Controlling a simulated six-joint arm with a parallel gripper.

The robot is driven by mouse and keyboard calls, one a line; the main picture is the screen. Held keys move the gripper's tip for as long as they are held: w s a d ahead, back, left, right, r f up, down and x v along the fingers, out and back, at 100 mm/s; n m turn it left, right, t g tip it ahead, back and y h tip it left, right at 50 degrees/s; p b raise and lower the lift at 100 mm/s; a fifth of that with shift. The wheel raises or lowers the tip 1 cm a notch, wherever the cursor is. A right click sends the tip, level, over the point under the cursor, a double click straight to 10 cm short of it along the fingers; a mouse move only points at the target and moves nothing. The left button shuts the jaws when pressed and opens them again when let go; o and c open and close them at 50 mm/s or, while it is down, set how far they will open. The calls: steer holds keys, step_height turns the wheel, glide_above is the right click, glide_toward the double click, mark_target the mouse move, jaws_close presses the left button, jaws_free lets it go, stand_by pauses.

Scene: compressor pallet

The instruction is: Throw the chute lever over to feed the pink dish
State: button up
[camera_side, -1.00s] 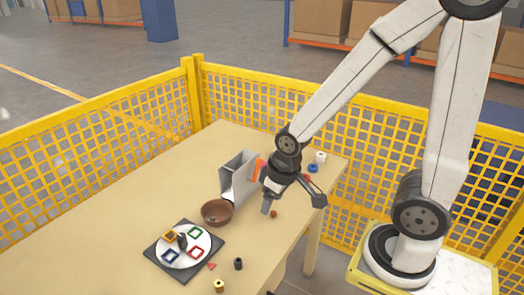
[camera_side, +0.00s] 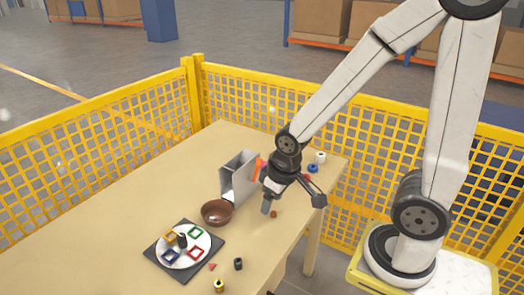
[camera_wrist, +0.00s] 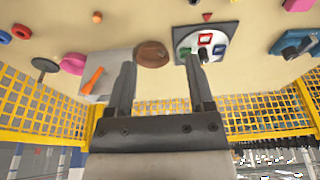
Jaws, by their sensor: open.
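The grey chute (camera_side: 238,178) stands on the table, with an orange lever (camera_side: 259,168) on its right side, close to my gripper (camera_side: 266,207). The chute (camera_wrist: 92,62) and its tilted orange lever (camera_wrist: 93,79) also show at the left in the wrist view. A pink dish-like thing (camera_wrist: 73,64) lies beside the chute there; in the side view I cannot make it out clearly. A brown bowl (camera_side: 217,212) stands in front of the chute. My gripper (camera_wrist: 159,64) is open, with nothing between its fingers; the lever is left of them in the wrist view.
A dark board with a white disc (camera_side: 196,236) bears several coloured square frames and a dark knob. Small parts lie near the table's front edge, including a black one (camera_side: 238,264). Blue and white rings (camera_side: 313,168) lie behind my gripper. A yellow mesh fence (camera_side: 110,145) borders the table.

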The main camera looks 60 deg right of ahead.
steer(key=c, duration=0.3)
steer(key=w+d+m+y, duration=0.2)
steer(key=w+d, duration=0.6)
steer(key=d, duration=0.4)
steer(key=w+d+m+y, duration=0.1)
steer(key=w+d+m, duration=0.2)
steer(key=w+d, duration=0.4)
steer(key=d, duration=0.4)
steer(key=shift+w+d+m+y, duration=0.35)
steer(key=shift+w+m+y, duration=0.05)
steer(key=shift+f, duration=0.15)
steer(key=shift+x, duration=3.8)
steer(key=shift+s, duration=0.15)
